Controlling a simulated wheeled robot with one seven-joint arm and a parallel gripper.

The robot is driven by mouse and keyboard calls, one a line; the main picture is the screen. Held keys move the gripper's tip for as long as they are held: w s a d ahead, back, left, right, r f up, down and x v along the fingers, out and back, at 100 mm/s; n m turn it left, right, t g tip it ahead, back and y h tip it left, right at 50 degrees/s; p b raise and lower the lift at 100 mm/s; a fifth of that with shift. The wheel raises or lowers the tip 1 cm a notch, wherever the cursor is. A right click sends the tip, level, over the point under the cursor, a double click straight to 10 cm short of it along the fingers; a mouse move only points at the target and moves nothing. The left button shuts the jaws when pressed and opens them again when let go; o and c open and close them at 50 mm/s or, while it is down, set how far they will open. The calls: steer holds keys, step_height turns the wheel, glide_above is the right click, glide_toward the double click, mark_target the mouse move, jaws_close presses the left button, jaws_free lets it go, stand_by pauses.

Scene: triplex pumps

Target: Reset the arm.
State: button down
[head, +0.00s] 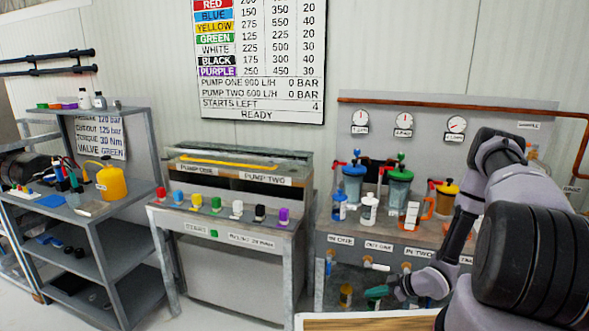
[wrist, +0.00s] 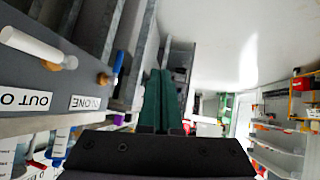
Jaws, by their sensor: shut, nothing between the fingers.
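My arm fills the right side of the head view, bent, with its forearm reaching down and left. My gripper (head: 376,293) is at the lower end, in front of the pump bench's lower part, below the port labels. Its green fingers (wrist: 159,98) show closed together and empty in the wrist view. In the wrist view the bench front with its ports and labels lies upside down at the left, apart from the fingers.
The pump bench (head: 330,224) carries gauges, coloured filter housings and bottles. A console (head: 172,219) with several coloured blocks stands in the middle. A shelf unit (head: 112,215) with a yellow jug (head: 111,182) is at left. A wooden edge (head: 365,322) is low in front.

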steer(key=w+d+r+m+h, duration=0.1)
steer(key=w+d+r+h, duration=0.1)
steer(key=w+d+r, duration=0.4)
steer(key=w+d+r+m+h, duration=0.1)
steer(key=w+d+r+h, duration=0.2)
steer(key=r, duration=0.6)
step_height(320, 180, up, 22)
steer(key=d+m+h, duration=0.3)
steer(key=m+h, duration=0.1)
steer(key=m, duration=0.1)
steer(key=s+a+r+m+h, duration=0.1)
steer(key=s+a+r+m, duration=0.15)
steer(key=s+r, duration=0.45)
steer(key=s+a+r+m, duration=0.1)
steer(key=s+r+m, duration=0.2)
steer(key=r, duration=0.7)
steer(key=s+a+r+m+y, duration=0.1)
steer(key=s+a+r, duration=0.2)
steer(key=s, duration=0.3)
steer(key=s+a+r+m+y, duration=0.1)
steer(key=s+a+r+m, duration=0.1)
steer(key=s, duration=0.5)
steer(key=s+a+r+m+t+y, duration=0.1)
steer(key=s+a+r, duration=0.3)
steer(key=s+a, duration=0.1)
steer(key=shift+s+r+m+y, duration=0.3)
steer(key=shift+s+m, duration=0.05)
steer(key=shift+s, duration=0.3)
